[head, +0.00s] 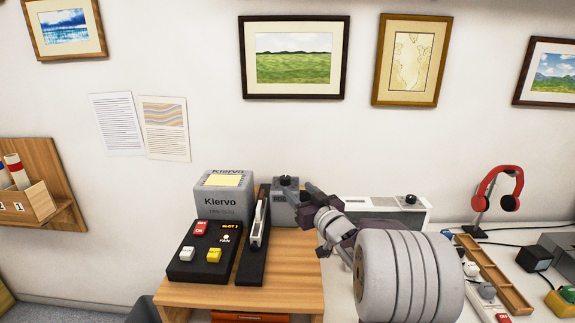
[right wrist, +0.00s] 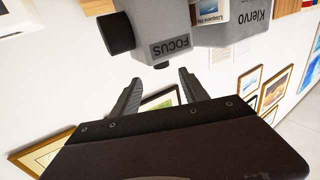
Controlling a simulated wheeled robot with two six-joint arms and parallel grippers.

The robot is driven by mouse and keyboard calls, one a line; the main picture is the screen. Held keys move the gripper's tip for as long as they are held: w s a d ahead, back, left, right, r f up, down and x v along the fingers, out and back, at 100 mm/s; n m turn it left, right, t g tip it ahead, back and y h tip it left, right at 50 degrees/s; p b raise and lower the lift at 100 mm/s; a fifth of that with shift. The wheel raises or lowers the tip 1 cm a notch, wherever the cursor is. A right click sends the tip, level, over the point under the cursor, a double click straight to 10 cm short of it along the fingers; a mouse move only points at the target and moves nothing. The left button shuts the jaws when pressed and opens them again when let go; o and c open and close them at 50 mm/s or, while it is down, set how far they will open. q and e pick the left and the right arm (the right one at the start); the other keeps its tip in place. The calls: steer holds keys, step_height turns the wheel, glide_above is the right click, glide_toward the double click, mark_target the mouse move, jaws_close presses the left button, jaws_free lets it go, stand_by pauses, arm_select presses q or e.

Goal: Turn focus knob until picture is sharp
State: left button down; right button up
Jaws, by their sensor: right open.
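In the right wrist view the knob (right wrist: 115,32) is a black cylinder beside a FOCUS label (right wrist: 170,47). My right gripper (head: 309,199) is just right of the housing in the head view. In the right wrist view its fingers (right wrist: 158,87) are apart, with nothing between them, and the knob is beyond the tips. A grey Klervo box (head: 225,208) stands left of the housing. I cannot tell which picture the knob affects. My left gripper is not in view.
A black panel (head: 189,266) with colored buttons and a tall black slotted piece (head: 252,250) stand on the wooden top (head: 240,296). A white box (head: 385,212) is behind my right arm. Red headphones (head: 500,187) stand at right. Framed prints (head: 293,58) hang above.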

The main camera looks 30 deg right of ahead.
mark_target(288, 181)
steer(key=w, duration=0.9)
steer(key=shift+w+d, duration=0.1)
steer(key=shift+d, duration=0.1)
